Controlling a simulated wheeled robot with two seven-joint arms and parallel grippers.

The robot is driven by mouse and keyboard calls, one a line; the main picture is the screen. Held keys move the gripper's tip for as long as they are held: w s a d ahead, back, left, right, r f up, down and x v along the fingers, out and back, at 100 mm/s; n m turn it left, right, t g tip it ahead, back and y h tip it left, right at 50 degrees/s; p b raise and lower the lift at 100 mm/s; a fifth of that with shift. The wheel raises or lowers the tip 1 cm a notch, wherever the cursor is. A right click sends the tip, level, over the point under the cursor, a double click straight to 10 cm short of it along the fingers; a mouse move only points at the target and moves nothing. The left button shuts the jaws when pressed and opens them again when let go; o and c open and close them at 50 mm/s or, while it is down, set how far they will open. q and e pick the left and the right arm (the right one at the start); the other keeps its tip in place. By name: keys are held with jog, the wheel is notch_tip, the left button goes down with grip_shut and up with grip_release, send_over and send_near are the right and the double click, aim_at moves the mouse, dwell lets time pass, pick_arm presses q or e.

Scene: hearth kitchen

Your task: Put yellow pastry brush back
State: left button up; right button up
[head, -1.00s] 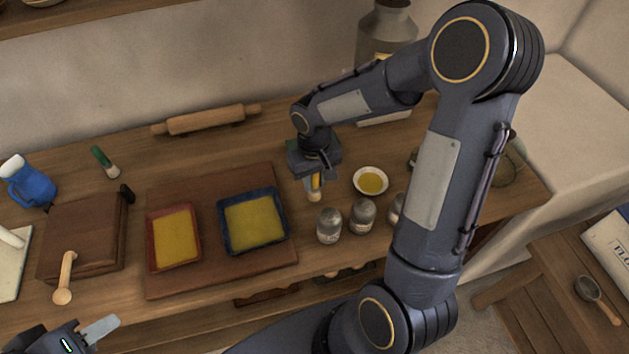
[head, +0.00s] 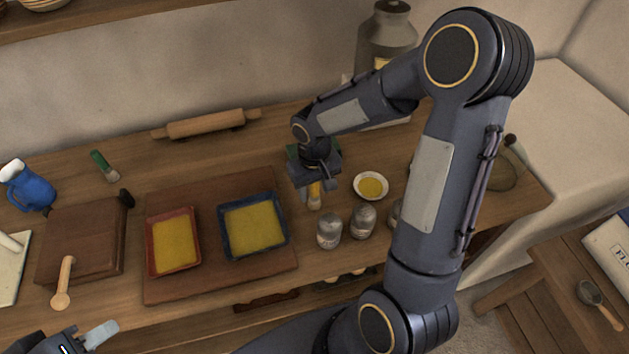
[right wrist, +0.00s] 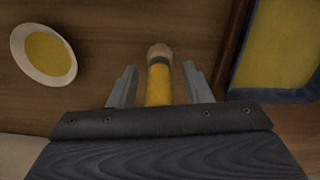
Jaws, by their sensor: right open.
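The yellow pastry brush (head: 315,196) lies on the wooden table between the blue-rimmed tray and the small bowl. Its yellow handle and pale end also show in the right wrist view (right wrist: 159,82). My right gripper (right wrist: 160,88) is open, with one finger on each side of the yellow handle and a visible gap on both sides. The rest of the brush is hidden under the gripper. In the head view my right gripper (head: 313,190) is just above the brush. My left gripper (head: 102,335) is at the lower left corner, away from the brush, mostly cut off.
A white bowl of yellow liquid (head: 370,174) and metal shakers (head: 329,243) stand close right and in front. The blue tray (head: 285,240) and red tray (head: 150,255) sit on a brown board. A green-handled brush (head: 99,160) lies at left, a rolling pin (head: 205,124) behind.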

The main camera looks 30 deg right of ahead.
notch_tip(320, 180, up, 12)
jog(key=shift+r, duration=0.1)
jog(key=s+a+r+t+y, duration=0.1)
jog(key=s+a+t+y, duration=0.1)
jog(key=s, duration=0.6)
jog(key=s+a+r+t+y, duration=0.1)
jog(key=s+a+r+t, duration=0.1)
jog(key=s, duration=0.7)
jog(key=shift+m+t+y, duration=0.3)
jog(key=shift+t+y, duration=0.1)
jog(key=shift+t, duration=0.4)
